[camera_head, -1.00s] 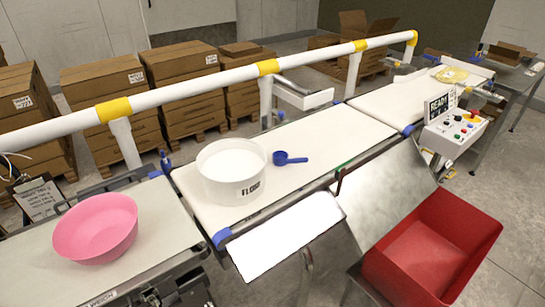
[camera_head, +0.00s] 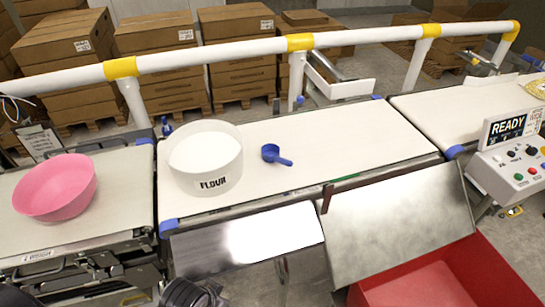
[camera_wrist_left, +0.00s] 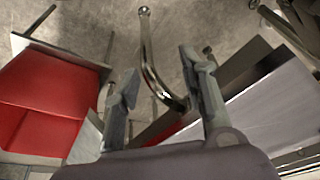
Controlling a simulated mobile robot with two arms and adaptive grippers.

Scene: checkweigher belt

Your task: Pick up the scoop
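The blue scoop (camera_head: 271,153) lies on the white belt (camera_head: 340,130), its handle pointing right and slightly toward me. It is just right of the white tub (camera_head: 207,165) labelled FLOUR, apart from it. My left gripper (camera_wrist_left: 160,64) is open and empty in the left wrist view. A curved metal bar (camera_wrist_left: 150,60) shows between and beyond its fingers, and the scoop is not in that view. A dark part of my arm shows at the bottom edge of the head view. My right gripper is in neither view.
A pink bowl (camera_head: 57,187) sits on the left conveyor. A sloping metal chute (camera_head: 398,215) leads to a red bin (camera_head: 425,285) at front right. A white rail (camera_head: 210,52) runs behind the belt. A control box (camera_head: 510,168) stands right. The belt right of the scoop is clear.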

